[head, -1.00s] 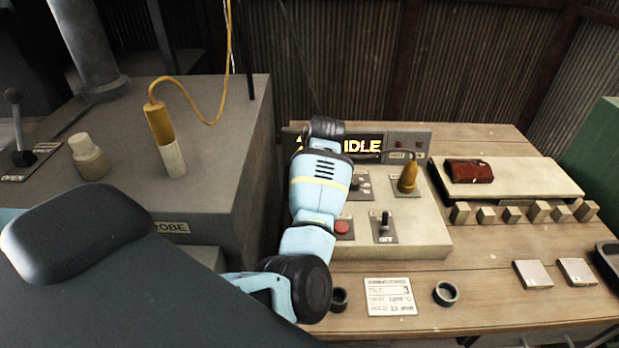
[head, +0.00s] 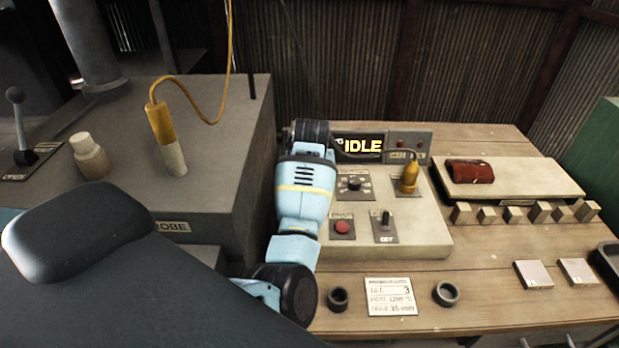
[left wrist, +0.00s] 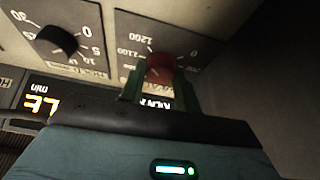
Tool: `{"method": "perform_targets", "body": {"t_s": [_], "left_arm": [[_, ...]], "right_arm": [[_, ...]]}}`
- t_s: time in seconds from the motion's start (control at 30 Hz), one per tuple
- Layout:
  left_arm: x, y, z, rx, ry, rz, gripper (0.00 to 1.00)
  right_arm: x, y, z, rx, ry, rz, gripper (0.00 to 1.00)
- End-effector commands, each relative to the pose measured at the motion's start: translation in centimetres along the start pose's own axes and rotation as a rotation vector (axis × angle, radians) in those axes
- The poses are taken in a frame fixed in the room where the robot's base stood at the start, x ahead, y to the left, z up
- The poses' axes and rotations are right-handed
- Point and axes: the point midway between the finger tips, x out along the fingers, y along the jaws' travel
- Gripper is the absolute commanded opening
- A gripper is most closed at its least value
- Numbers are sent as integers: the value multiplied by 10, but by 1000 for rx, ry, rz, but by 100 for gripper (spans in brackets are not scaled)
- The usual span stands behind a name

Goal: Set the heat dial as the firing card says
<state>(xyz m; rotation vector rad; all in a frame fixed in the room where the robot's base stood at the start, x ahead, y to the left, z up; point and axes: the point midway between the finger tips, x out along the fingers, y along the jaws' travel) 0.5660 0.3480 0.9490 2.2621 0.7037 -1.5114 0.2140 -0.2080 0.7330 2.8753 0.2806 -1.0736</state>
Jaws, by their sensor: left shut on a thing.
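The firing card (head: 390,297) lies on the bench front; its small print seems to read lot 3, heat 1200 °C, hold 15 min. My left gripper (left wrist: 160,80) is shut on this knob, a green finger on each side. The knob's pointer is hard to make out. In the head view my left arm hides the heat dial and gripper. My right gripper is not in view.
A black minutes dial (left wrist: 57,40) is beside the heat dial; it also shows in the head view (head: 354,184). A display (head: 360,146) reads IDLE. A red button (head: 342,227), a toggle switch (head: 385,222) and an orange-yellow plug (head: 409,178) are close by on the panel.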

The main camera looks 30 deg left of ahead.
Motion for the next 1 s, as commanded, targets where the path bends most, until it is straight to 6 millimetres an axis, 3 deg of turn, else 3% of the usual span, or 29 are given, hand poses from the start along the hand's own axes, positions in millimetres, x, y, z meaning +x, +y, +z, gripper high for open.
{"method": "perform_targets", "body": {"t_s": [0.03, 0.17, 0.53, 1.0], "left_arm": [[0, 0, -1, 1, 2, 0, 36], [0, 0, 0, 0, 2, 0, 53], [-6, 0, -1, -2, 2, 0, 53], [-71, 0, -1, -2, 3, 0, 53]], "right_arm": [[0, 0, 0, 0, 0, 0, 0], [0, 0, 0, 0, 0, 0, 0], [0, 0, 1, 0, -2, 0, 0], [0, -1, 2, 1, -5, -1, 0]]}}
